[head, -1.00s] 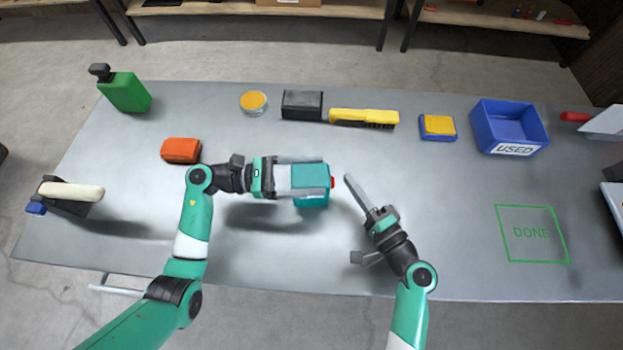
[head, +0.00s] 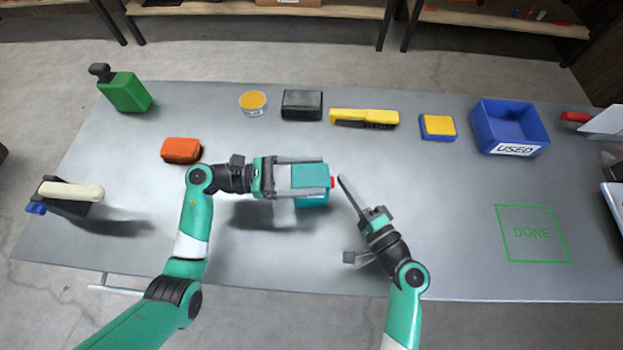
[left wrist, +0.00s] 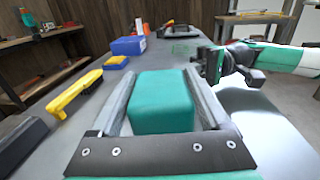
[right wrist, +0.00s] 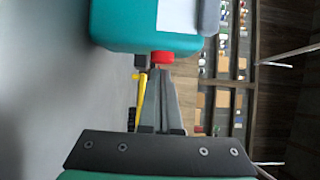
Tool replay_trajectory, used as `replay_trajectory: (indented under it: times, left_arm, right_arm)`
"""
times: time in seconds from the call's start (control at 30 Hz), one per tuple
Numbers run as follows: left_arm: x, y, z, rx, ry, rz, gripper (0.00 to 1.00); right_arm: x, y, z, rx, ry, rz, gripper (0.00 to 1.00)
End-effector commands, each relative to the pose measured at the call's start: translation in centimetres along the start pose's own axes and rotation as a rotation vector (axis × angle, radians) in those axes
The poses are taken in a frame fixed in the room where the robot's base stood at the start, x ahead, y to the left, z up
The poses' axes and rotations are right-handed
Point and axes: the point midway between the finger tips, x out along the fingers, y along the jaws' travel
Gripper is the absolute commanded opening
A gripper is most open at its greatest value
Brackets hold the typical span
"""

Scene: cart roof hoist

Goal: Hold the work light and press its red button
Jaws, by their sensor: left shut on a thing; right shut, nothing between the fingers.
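The work light (head: 312,177) is a teal box with a light grey panel and a red button (head: 332,182) on its right end. My left gripper (head: 322,175) is shut on it, fingers along two sides, holding it above the table. The teal body fills the space between the fingers in the left wrist view (left wrist: 162,100). My right gripper (head: 340,179) is shut and empty, its tips just right of the button. In the right wrist view the red button (right wrist: 162,57) sits right by the fingertips (right wrist: 156,72); I cannot tell whether they touch.
Along the table's back are a green bottle (head: 125,92), a yellow-lidded tub (head: 253,102), a black box (head: 302,104), a yellow brush (head: 364,117), a sponge (head: 437,127) and a blue USED bin (head: 540,125). An orange block (head: 181,150) lies left. The DONE square (head: 532,233) is empty.

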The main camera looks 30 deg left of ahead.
Motion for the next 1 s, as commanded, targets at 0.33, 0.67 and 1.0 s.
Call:
replay_trajectory:
  times: [0.33, 0.67, 1.0]
  left_arm:
    - [0.0, 0.0, -0.1, -0.002, 0.002, 0.0, 0.06]
    - [0.0, 0.0, -0.1, -0.002, 0.002, 0.0, 0.06]
    - [0.0, 0.0, -0.1, -0.002, 0.002, 0.0, 0.06]
  right_arm:
    - [0.2, 0.0, 0.5, 0.0, 0.001, 0.0, 0.0]
    - [0.4, 0.0, 0.8, 0.0, -0.001, -0.001, 0.0]
    - [-0.4, 0.0, -0.8, 0.0, 0.002, -0.001, 0.0]
